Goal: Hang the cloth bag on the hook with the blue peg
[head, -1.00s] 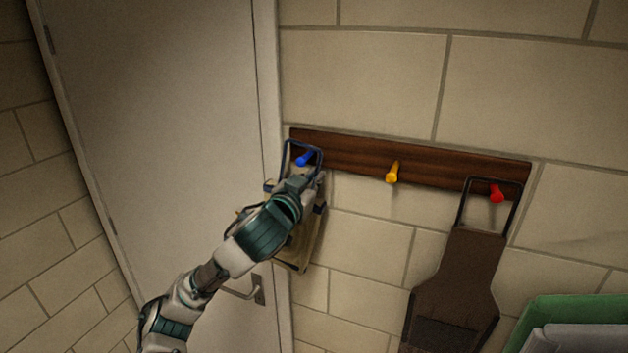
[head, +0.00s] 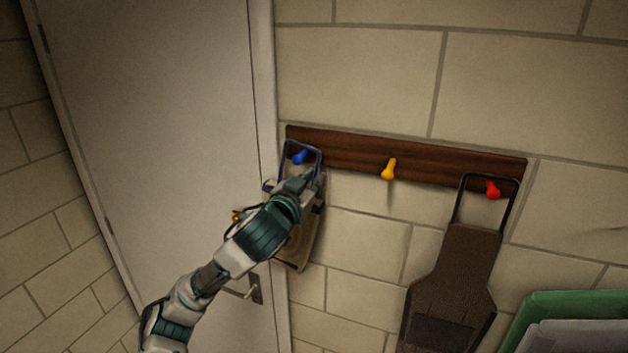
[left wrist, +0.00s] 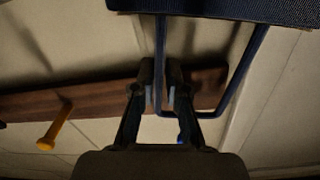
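The blue peg (head: 299,157) is at the left end of the wooden rack (head: 345,153). The cloth bag (head: 296,252), tan with a dark blue wire-like handle (head: 320,160), hangs below my left gripper (head: 308,180), partly hidden by my arm. In the head view the peg shows inside the handle loop. In the left wrist view my gripper (left wrist: 161,75) has one side of the handle (left wrist: 240,85) between its closed fingers. The blue peg's tip (left wrist: 181,138) shows just past the loop's end bar there; I cannot tell whether the loop is around the peg. My right gripper is out of view.
A yellow peg (head: 389,169) is mid-rack. A brown bag (head: 455,285) hangs at the red peg (head: 492,189). A door (head: 165,130) with a handle (head: 240,291) is left of the rack. Green and grey items (head: 570,315) are at lower right.

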